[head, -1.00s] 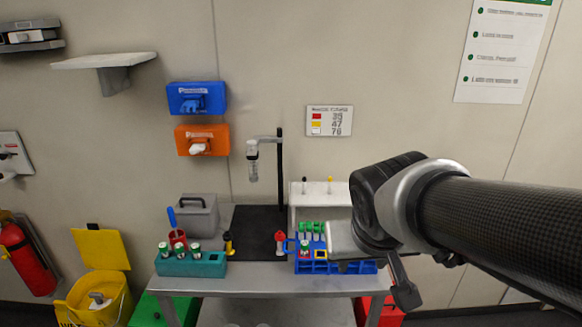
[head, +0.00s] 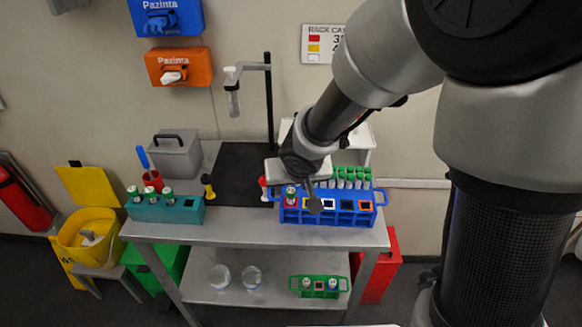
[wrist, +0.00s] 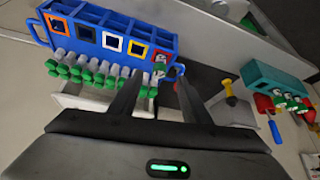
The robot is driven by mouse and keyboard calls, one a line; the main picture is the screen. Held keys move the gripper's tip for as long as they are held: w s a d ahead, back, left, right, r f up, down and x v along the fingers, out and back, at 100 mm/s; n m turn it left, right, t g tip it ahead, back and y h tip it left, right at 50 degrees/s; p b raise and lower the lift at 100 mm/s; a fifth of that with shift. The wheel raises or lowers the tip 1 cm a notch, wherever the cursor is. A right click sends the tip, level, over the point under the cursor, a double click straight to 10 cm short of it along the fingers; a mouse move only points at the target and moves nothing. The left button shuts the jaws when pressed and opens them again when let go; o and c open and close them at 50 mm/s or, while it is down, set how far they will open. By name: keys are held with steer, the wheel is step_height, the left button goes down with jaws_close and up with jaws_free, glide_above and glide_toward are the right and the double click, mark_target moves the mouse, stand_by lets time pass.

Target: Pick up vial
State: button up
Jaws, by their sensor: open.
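A blue rack (head: 343,217) stands on the right part of the upper table. A vial (head: 291,193) with a white and green top stands in its leftmost slot, and it also shows at the red-framed slot in the wrist view (wrist: 159,62). My gripper (head: 312,203) is over the rack's left part, close to this vial. In the wrist view my gripper (wrist: 160,80) is open, its two dark fingers pointing toward the vial's end of the rack.
Several green-capped tubes (head: 348,172) stand in a row behind the blue rack. A teal rack (head: 163,212) with 3 vials stands at the left. A green rack (head: 319,294) is on the lower shelf. A black stand (head: 269,100) rises at the back.

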mark_target(291, 191)
steer(key=b+x, duration=0.2)
steer(key=x, duration=0.4)
steer(key=shift+w+f, duration=0.25)
steer(key=shift+f, duration=0.05)
jaws_close()
steer(key=shift+r, duration=0.1)
